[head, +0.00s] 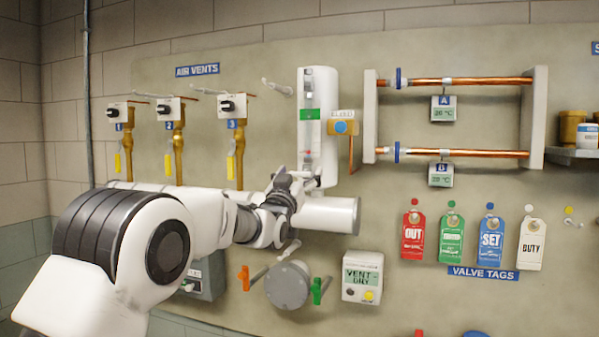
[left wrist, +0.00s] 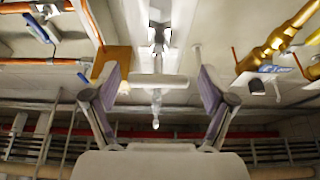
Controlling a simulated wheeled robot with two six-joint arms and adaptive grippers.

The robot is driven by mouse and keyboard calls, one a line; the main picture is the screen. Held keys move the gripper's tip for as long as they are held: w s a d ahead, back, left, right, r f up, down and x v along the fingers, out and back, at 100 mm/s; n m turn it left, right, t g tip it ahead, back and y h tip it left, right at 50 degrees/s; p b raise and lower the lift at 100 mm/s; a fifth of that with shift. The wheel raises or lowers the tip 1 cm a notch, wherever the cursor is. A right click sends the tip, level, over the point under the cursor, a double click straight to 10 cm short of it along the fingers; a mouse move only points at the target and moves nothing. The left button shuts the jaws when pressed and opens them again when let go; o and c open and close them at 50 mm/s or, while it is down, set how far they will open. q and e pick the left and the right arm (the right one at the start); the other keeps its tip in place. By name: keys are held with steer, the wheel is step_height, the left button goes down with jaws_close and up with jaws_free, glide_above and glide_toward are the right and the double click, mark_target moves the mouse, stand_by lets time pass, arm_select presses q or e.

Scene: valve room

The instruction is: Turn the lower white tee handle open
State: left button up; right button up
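A white tee handle (left wrist: 172,82) shows in the left wrist view, its crossbar sideways across the gap of my left gripper (left wrist: 158,76). The two fingers are wide apart, one on each side of the bar, with a visible gap to each end. Behind it is the white upright gauge body (left wrist: 157,35). In the head view the gauge body (head: 319,125) stands on the wall panel, and my left gripper (head: 288,188) is at its lower end. There my gripper and wrist hide the lower tee handle. My right gripper is in neither view.
Brass vent valves (head: 179,150) stand left. Below are a round grey cover (head: 288,285), orange and green handles (head: 317,290) and a vent-dry box (head: 362,277).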

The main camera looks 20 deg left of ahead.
arm_select(q)
steer(key=shift+w+d, duration=0.1)
steer(key=c, duration=1)
steer(key=shift+c, duration=0.2)
